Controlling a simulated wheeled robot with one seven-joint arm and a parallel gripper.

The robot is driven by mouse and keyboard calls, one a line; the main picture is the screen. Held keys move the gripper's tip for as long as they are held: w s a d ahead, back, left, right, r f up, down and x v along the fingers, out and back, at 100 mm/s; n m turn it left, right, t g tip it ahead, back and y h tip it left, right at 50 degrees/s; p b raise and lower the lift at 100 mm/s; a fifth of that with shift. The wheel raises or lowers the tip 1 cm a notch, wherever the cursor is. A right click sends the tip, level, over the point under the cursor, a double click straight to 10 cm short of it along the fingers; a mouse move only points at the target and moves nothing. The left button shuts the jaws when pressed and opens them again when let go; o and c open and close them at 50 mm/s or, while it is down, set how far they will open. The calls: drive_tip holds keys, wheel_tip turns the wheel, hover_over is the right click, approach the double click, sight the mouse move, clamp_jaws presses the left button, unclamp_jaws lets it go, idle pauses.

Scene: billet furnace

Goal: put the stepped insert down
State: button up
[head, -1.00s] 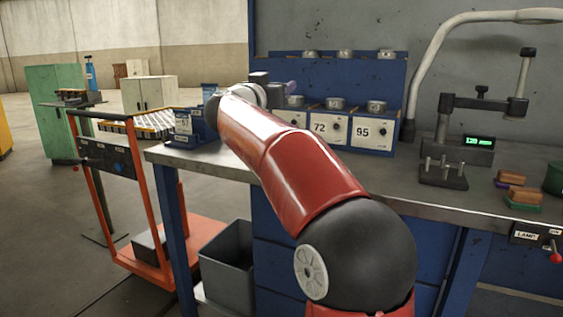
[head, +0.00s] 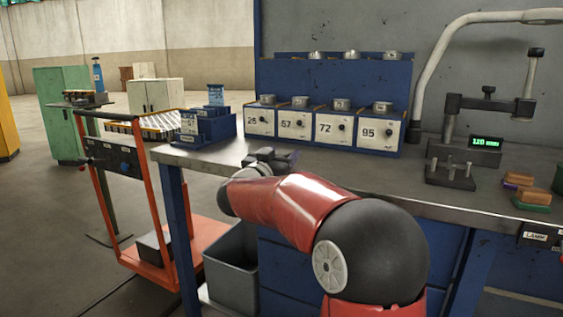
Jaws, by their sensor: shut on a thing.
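My gripper (head: 274,158) is over the front part of the grey workbench (head: 215,162), left of centre. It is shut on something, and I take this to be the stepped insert. My wrist and arm hide most of what is held. Only a small dark, purplish bit shows at the right of the jaws, and I cannot tell whether it is the insert or a finger. I also cannot tell whether the held thing touches the bench top.
A blue block holder (head: 205,127) is at the left. A gauge stand (head: 452,165) is at the right. The bench between is mostly clear.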

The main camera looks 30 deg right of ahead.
drive_tip(key=shift+f, duration=0.6)
drive_tip(key=shift+f, duration=0.1)
drive_tip(key=o, duration=1.4)
drive_tip(key=shift+o, duration=0.2)
drive_tip(key=b+v, duration=0.1)
drive_tip(key=v, duration=1.1)
drive_tip(key=shift+b, duration=0.35)
